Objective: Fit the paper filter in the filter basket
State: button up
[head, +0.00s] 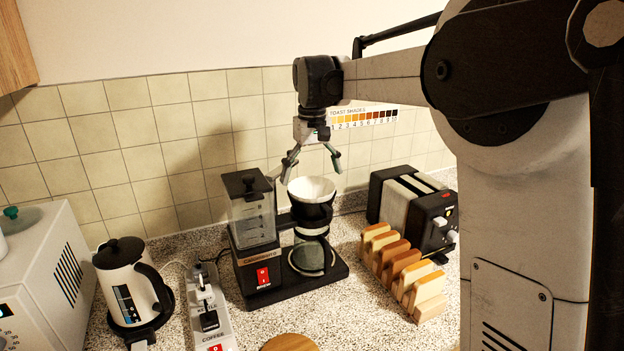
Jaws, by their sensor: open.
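The white paper filter (312,188) sits in the top of the black filter basket (312,212) on the coffee maker (262,262), with its pale rim showing above the basket's edge. How deep it sits cannot be told. My gripper (311,166) is open and points down just above the filter, its fingers spread to either side. Nothing shows between the fingers. The glass carafe place under the basket is partly hidden in shadow.
A toaster (428,206) and a rack of bread slices (402,268) stand close on the right. A tiled wall is close behind.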

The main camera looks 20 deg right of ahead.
notch_tip(320, 180, up, 10)
jog(key=s+f+t+b, duration=0.1)
jog(key=s+t, duration=0.1)
jog(key=s, duration=0.7)
jog(key=s+f+m+t+b, duration=0.1)
jog(key=s+f+t, duration=0.4)
jog(key=s+f, duration=1.5)
jog(key=s+b, duration=0.1)
jog(key=s, duration=0.3)
jog(key=shift+s+f+m, duration=0.15)
jog(key=shift+f+m, duration=0.15)
jog(key=shift+m, duration=0.1)
